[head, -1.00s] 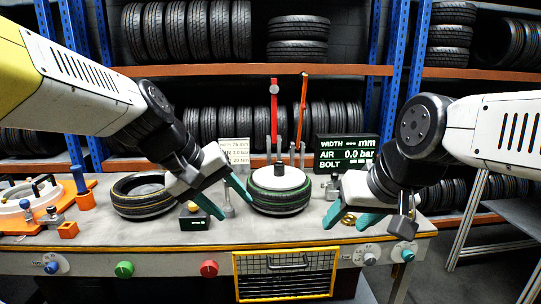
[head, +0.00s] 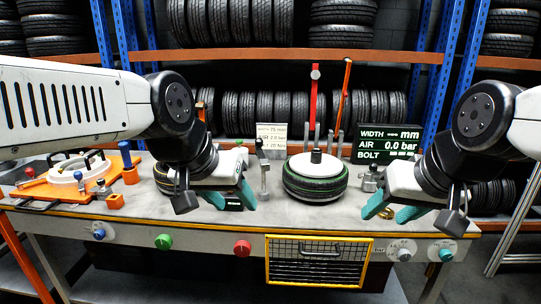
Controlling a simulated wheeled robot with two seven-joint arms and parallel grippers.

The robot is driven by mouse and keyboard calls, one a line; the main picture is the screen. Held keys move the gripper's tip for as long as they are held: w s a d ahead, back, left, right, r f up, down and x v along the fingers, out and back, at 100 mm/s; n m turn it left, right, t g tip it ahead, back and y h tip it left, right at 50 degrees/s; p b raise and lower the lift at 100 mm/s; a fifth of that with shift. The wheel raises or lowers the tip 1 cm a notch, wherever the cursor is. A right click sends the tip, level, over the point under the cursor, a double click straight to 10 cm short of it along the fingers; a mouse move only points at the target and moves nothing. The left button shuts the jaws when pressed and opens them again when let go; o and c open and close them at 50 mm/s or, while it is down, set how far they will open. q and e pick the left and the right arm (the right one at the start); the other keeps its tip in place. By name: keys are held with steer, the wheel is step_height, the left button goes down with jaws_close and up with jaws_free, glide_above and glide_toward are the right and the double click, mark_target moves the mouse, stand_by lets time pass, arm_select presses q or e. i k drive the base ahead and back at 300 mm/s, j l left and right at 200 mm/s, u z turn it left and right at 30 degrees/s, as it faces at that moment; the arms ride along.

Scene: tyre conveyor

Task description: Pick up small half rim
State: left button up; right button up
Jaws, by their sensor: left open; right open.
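No part can be surely told as the small half rim. A white round rim piece (head: 80,180) sits on an orange fixture at the left of the bench. Another white disc (head: 316,164) lies inside the green-striped tyre (head: 315,188) at the centre. My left gripper (head: 232,197) has its teal fingers apart and empty, pointing down over the bench between the fixture and that tyre. My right gripper (head: 402,202) is open and empty, low over the bench to the right of the tyre. Another tyre (head: 162,178) is mostly hidden behind my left arm.
The bench (head: 300,222) has knobs and a yellow-framed mesh drawer (head: 318,263) along its front. A red post (head: 315,105) and an orange post (head: 343,100) stand behind the central tyre. A black display (head: 389,139) stands at right. Tyre shelves fill the back.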

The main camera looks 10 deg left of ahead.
mark_target(316, 164)
steer(key=k+j, duration=0.1)
steer(key=j, duration=0.45)
steer(key=k+j+u, duration=0.1)
steer(key=j, duration=0.45)
steer(key=k+j, duration=0.1)
steer(key=j, duration=0.45)
steer(key=z, duration=0.75)
steer(key=i+j, duration=0.15)
steer(key=i, duration=0.25)
steer(key=i+j, duration=0.2)
steer(key=i, duration=0.2)
steer(key=i+j, duration=0.15)
steer(key=i, duration=0.25)
